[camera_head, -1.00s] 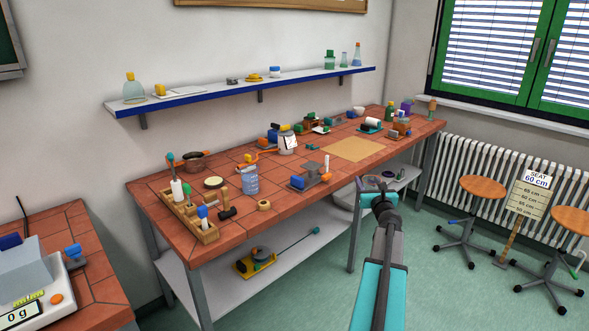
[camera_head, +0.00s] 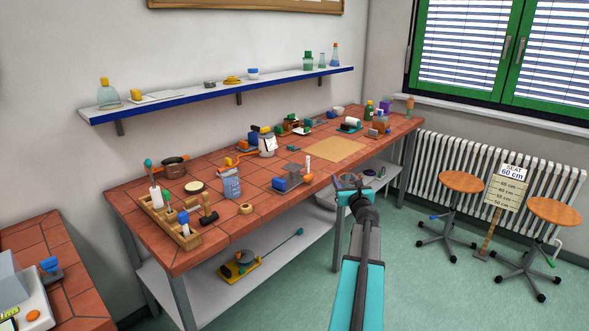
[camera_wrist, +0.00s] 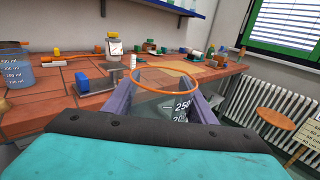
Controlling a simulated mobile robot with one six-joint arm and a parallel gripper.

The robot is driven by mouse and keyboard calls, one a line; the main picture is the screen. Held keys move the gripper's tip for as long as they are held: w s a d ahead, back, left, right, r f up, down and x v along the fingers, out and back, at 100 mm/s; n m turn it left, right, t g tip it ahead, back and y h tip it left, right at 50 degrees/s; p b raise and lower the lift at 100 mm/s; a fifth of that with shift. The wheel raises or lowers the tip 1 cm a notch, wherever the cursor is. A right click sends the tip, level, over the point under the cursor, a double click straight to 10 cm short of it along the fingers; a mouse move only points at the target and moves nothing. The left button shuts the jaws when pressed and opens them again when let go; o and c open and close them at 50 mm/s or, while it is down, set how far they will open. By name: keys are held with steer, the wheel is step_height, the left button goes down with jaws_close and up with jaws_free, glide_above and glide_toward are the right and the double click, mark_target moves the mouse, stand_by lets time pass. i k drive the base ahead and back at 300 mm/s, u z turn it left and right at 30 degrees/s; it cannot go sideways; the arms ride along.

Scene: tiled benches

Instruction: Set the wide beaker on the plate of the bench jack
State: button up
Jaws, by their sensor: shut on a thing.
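My gripper (camera_wrist: 172,104) is shut on a clear glass beaker (camera_wrist: 168,100) with an orange rim and a printed 250 mark. It is held upright between the jaws, which hide part of its sides. In the head view my gripper (camera_head: 350,184) is in front of the bench's near edge, right of its middle. The held beaker is small and partly hidden there.
A blue graduated vessel (camera_head: 231,184) stands left of the grey device. A wooden rack (camera_head: 166,222) is at the bench's left end. A tan mat (camera_head: 335,148) lies bare toward the back. A lower shelf (camera_head: 210,290) is under the bench. Stools (camera_head: 462,183) stand at right.

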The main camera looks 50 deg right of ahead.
mark_target(293, 167)
steer(key=i, duration=0.95)
